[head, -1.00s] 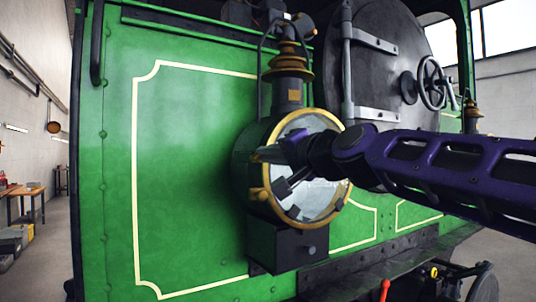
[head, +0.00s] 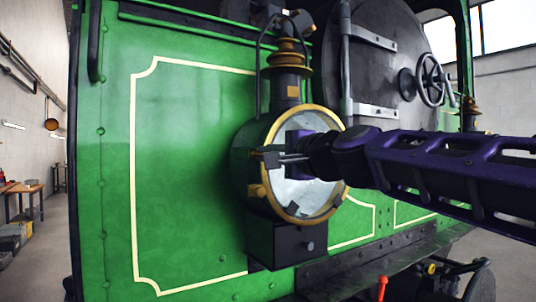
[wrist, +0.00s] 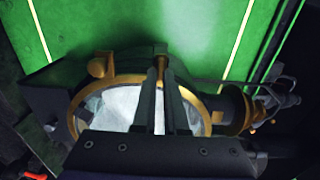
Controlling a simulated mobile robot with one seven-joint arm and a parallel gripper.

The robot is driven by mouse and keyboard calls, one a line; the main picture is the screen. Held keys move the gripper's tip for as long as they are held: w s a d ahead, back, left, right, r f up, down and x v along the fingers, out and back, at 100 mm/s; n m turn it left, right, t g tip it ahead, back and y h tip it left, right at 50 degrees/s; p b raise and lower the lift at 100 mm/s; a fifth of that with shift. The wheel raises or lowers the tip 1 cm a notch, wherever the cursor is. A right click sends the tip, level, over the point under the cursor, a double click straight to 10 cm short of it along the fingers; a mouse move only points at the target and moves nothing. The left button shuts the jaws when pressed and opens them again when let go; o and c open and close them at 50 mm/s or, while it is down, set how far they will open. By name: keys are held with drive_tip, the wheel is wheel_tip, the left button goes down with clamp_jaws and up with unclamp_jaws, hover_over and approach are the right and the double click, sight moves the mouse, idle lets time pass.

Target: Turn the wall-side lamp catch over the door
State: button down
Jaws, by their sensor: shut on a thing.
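The round lamp (head: 240,150) is on the front of the green tram, with a glazed door (head: 310,200) in a brass rim. The wall-side lamp catch (wrist: 161,64) is a small brass piece at the rim's left edge in the head view. My gripper (head: 268,157) reaches across the door from the right. In the wrist view its two dark fingers (wrist: 161,75) stand close on either side of the catch, shut on it. The fingers hide much of the catch, so its exact angle is hard to tell. Another brass piece (head: 257,191) sits lower on the rim.
The lamp's chimney (head: 288,88) rises above it, and a black box (head: 285,243) is below. A dark round door with a handwheel (head: 431,80) is behind my arm. A red-tipped lever (head: 382,284) stands low at the front. The green panel left of the lamp is clear.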

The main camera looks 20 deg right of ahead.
idle(0.3)
drive_tip(key=c, duration=1)
unclamp_jaws()
drive_tip(key=shift+o, duration=0.2)
drive_tip(key=p+v, duration=0.1)
drive_tip(key=v, duration=1.6)
drive_tip(key=shift+s, duration=0.2)
